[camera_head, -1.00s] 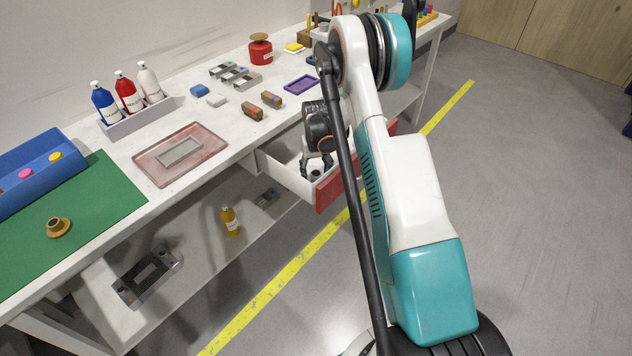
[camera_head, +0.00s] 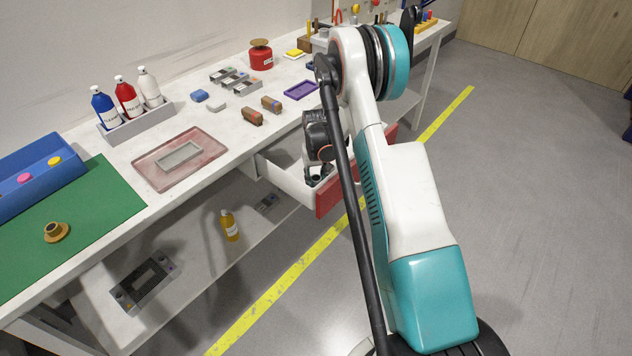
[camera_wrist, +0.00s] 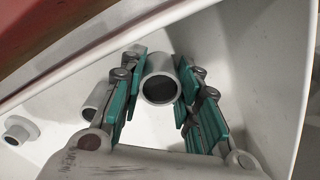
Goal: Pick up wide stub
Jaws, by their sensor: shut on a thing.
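In the wrist view a short, wide grey tube (camera_wrist: 160,80), which looks like the wide stub, stands between the green-padded fingers of my gripper (camera_wrist: 157,93). Its dark round opening faces the camera. My gripper is shut on it, inside the white drawer. In the head view my gripper (camera_head: 316,176) reaches down into the open drawer (camera_head: 284,178) with the red front (camera_head: 328,192). The stub cannot be made out clearly there.
In the wrist view a narrower grey tube (camera_wrist: 96,101) lies partly behind the left finger, and a small flanged grey piece (camera_wrist: 20,130) lies at far left. Drawer walls surround my gripper. Brown blocks (camera_head: 252,117) and a purple tray (camera_head: 301,90) are on the bench above.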

